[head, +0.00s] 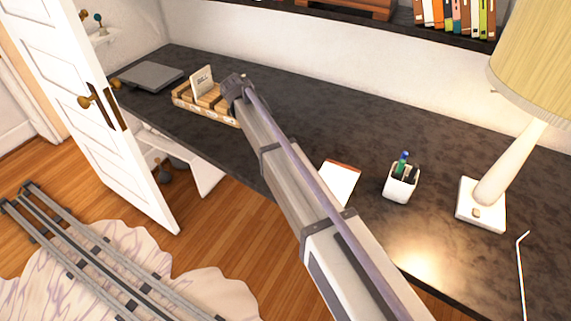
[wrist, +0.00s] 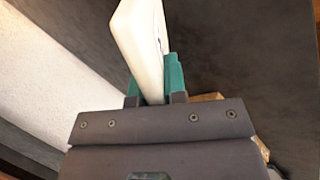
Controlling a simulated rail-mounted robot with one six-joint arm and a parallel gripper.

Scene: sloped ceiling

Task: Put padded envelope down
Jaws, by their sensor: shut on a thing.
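The padded envelope (wrist: 145,35) is cream-white and stands on edge between the teal fingers of my gripper (wrist: 153,80) in the wrist view. The gripper is shut on it. In the head view, the envelope (head: 202,80), with dark marks on its face, is upright at the slatted wooden rack (head: 183,99) on the dark desk. My gripper (head: 232,89) is just right of it there, its fingers mostly hidden by my wrist. I cannot tell whether the envelope touches the rack. A bit of wood (wrist: 262,147) shows behind the gripper in the wrist view.
A grey flat closed item (head: 150,76) lies left of the rack on the desk (head: 310,125). A notepad (head: 340,182), a pen cup (head: 401,183) and a lamp (head: 481,204) are to the right. An open white door (head: 110,110) stands at the left.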

